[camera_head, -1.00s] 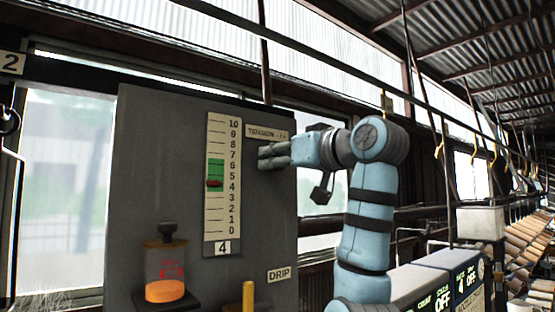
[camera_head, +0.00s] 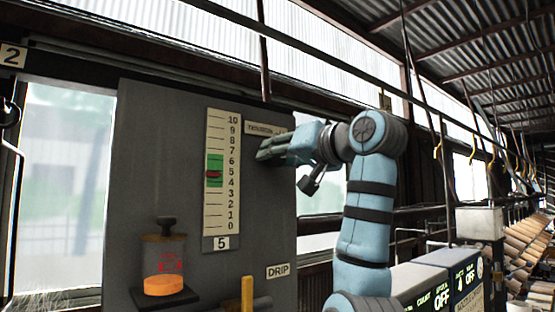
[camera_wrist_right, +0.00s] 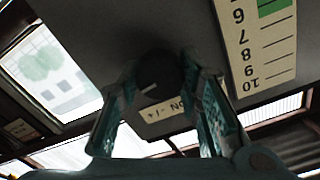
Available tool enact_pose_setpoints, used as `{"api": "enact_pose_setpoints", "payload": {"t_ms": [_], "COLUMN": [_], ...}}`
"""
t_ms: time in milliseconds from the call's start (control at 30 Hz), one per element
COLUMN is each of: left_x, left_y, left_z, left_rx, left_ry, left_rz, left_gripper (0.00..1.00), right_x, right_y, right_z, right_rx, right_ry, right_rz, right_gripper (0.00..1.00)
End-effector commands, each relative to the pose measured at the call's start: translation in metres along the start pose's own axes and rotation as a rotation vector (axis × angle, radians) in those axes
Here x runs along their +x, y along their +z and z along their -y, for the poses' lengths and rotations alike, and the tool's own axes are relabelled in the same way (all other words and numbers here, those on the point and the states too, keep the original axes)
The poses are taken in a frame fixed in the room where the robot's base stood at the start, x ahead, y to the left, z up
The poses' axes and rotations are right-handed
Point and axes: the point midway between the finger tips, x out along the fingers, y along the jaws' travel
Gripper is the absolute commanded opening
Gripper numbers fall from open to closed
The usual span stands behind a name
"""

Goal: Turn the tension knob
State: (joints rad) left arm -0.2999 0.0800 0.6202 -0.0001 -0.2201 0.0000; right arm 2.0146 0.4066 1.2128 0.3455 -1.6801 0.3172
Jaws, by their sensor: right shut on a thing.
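The tension knob (camera_wrist_right: 158,80) is a dark round knob with a pale mark, seen in the right wrist view between the fingers of my right gripper (camera_wrist_right: 165,85). In the head view my right gripper (camera_head: 268,152) reaches the grey panel from the right and hides the knob. It is shut on the knob. The label plate (camera_head: 262,130) above reads TENSION and is partly covered. The small plate below (camera_head: 221,243) reads 5. My left gripper is not in view.
Control boxes (camera_head: 435,277) stand at the lower right. Hooks hang from a rail at the right.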

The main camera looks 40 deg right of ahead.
Motion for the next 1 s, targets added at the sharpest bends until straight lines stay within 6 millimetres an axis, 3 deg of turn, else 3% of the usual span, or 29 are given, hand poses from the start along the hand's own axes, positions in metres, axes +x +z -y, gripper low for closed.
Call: {"api": "enact_pose_setpoints", "payload": {"t_ms": [500, 1000], "left_x": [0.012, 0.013], "left_y": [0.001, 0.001], "left_z": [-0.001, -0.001], "left_rx": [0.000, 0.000], "left_ry": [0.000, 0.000], "left_rz": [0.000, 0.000], "left_gripper": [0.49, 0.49], "right_x": [0.000, 0.000], "right_y": [0.001, 0.000], "right_z": [-0.001, -0.001], "right_rx": [0.331, 0.385], "right_ry": [-0.002, -0.002], "right_rz": [-0.001, -0.002], "right_gripper": [0.04, 0.04]}}
